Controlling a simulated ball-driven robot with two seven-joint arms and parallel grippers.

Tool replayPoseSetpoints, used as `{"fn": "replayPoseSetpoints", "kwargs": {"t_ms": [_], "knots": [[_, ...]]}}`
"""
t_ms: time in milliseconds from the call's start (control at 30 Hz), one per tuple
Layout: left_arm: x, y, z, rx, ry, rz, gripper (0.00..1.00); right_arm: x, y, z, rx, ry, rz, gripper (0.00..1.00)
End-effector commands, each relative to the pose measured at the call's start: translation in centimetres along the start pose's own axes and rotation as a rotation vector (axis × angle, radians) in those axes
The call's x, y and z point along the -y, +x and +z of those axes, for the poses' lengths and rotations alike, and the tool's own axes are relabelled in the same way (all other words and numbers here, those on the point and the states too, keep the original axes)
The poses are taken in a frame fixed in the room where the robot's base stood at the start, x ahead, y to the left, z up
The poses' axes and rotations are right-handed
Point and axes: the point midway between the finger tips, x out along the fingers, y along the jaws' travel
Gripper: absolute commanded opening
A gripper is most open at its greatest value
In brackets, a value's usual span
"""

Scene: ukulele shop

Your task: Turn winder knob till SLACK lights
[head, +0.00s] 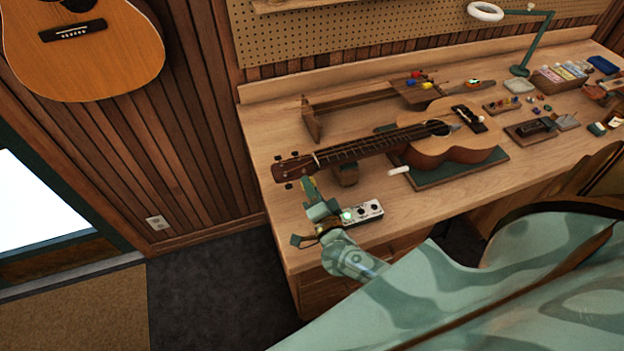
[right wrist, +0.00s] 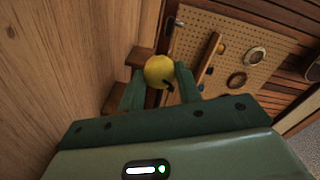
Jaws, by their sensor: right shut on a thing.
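The ukulele (head: 450,140) lies on the bench with its headstock (head: 292,168) toward the left. My right gripper (head: 309,187) is just below the headstock. In the right wrist view my right gripper (right wrist: 160,78) is shut on the round yellow winder knob (right wrist: 159,70), one green finger on each side. A small dark piece shows at the knob's lower edge. No SLACK lettering is readable. My left gripper is not in view.
The neck lies over a wooden rest (head: 346,173), and the body is on a green mat (head: 470,171). A white cylinder (head: 399,170) lies near the mat. A wooden stand (head: 313,122) is behind the neck. The bench's front left corner is mostly clear.

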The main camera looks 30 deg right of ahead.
Motion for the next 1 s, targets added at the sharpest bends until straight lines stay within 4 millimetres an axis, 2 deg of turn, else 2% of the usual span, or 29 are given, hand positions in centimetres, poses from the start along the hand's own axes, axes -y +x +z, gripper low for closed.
{"fn": "replayPoseSetpoints", "kwargs": {"t_ms": [667,700,1000], "knots": [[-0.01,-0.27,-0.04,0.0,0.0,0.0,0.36,-0.18,-0.13,0.15,0.004,-0.059,0.004,0.11],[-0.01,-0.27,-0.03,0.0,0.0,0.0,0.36,-0.18,-0.13,0.15,0.004,-0.059,0.004,0.43],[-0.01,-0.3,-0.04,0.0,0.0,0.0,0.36,-0.08,-0.17,0.06,0.002,-0.058,0.002,0.43]]}}
